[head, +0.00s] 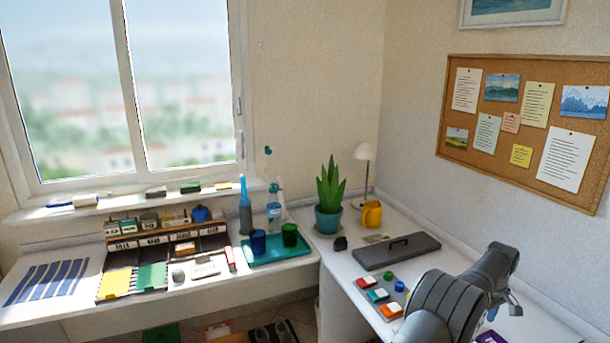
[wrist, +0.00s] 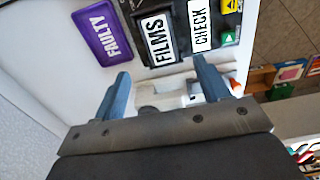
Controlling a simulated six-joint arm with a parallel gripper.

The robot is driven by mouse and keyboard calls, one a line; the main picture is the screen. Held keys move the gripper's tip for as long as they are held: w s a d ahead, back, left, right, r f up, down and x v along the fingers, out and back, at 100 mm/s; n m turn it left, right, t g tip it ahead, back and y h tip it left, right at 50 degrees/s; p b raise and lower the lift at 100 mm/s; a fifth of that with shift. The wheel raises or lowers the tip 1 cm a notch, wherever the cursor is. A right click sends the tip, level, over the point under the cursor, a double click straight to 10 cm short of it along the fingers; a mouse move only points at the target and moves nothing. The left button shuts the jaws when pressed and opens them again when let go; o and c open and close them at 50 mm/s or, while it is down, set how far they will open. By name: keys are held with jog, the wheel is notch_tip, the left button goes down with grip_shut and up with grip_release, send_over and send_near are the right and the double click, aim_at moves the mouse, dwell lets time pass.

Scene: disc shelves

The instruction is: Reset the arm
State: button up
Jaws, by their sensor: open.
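My gripper (wrist: 160,66) is open in the wrist view, with its two blue fingers apart. A pale grey and white object shows between and beyond the fingers; I cannot tell what it is or how near it is. In the head view my arm is folded at the lower right, and one blue finger of the gripper shows past it over the right-hand desk. Nothing is clearly held.
A purple tray marked FAULTY (wrist: 103,33) and black trays labelled FILMS (wrist: 158,38) and CHECK (wrist: 200,24) lie beyond the fingers. In the head view, a dark grey case (head: 395,250) and a coloured-button panel (head: 365,281) lie near my arm.

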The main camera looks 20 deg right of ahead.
notch_tip(320, 180, down, 9)
jog(key=shift+r, duration=0.1)
notch_tip(320, 180, up, 4)
jog(key=shift+f, duration=0.2)
jog(key=s+a+r, duration=0.2)
jog(key=s+r, duration=0.5)
jog(key=s, duration=0.6)
jog(key=s+a+f, duration=0.1)
jog(key=s+a, duration=0.3)
jog(key=s, duration=0.2)
jog(key=s+a+f, duration=0.1)
jog(key=s+a, duration=0.4)
jog(key=s, duration=0.1)
jog(key=s+a, duration=0.5)
jog(key=shift+s+a+f, duration=0.1)
jog(key=shift+s+f, duration=0.3)
jog(key=shift+w+d+f, duration=0.55)
jog(key=shift+w+f, duration=0.25)
jog(key=shift+w, duration=0.45)
jog(key=shift+w+d+f, duration=0.6)
jog(key=shift+w+f, duration=0.15)
jog(key=shift+w, duration=0.55)
jog(key=shift+w+d+f, duration=0.55)
jog(key=shift+w+f, duration=0.25)
jog(key=shift+w, duration=0.45)
jog(key=shift+o, duration=0.2)
